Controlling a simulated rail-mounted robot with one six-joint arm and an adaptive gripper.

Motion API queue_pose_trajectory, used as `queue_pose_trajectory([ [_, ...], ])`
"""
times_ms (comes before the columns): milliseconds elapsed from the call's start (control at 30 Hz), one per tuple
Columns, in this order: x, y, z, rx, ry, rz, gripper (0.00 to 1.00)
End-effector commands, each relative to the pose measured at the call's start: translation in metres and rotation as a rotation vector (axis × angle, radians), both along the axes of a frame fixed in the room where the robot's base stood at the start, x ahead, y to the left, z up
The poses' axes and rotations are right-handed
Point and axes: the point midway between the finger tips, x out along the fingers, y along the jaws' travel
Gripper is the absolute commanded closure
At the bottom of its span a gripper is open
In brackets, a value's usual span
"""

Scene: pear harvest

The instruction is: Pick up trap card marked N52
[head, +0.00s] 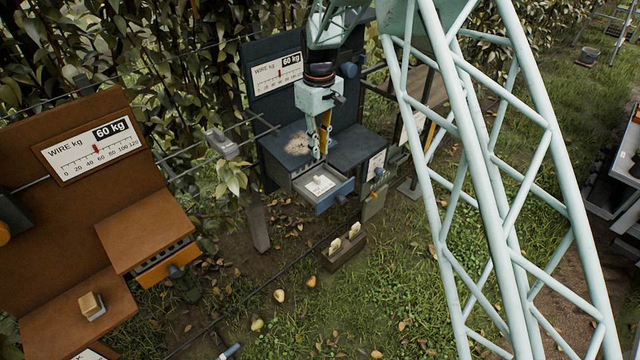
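My gripper (320,153) hangs pointing down in front of the dark blue wire station (268,128), above its pulled-out drawer (334,198). Its fingers look close together, but the gap between them is too small to judge. A pale card (320,185) with small dark marks lies in the drawer, just below the fingertips. I cannot read its marking, so I cannot tell whether it is N52. I see no clear contact between the fingers and the card.
A brown wire station (60,215) with an orange drawer (168,265) stands left. A wooden box (345,252) holding pale cards sits on the grass below the blue drawer. Several pears lie on the grass, including one pear (279,295). Wires and foliage run behind.

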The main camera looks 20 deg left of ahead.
Motion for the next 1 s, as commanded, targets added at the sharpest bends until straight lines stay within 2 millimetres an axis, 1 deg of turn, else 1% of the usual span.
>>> queue_pose_trajectory([
  [233, 0.0, 0.0, -0.002, -0.001, 0.0, 0.0, 0.88],
  [367, 0.0, 0.0, -0.009, -0.001, 0.002, -0.001, 0.88],
  [567, -0.001, -0.001, -0.031, -0.001, 0.002, -0.001, 0.88],
  [800, -0.001, -0.001, -0.063, -0.002, 0.002, -0.001, 0.88],
  [1000, -0.001, -0.001, -0.081, -0.001, 0.002, -0.001, 0.88],
])
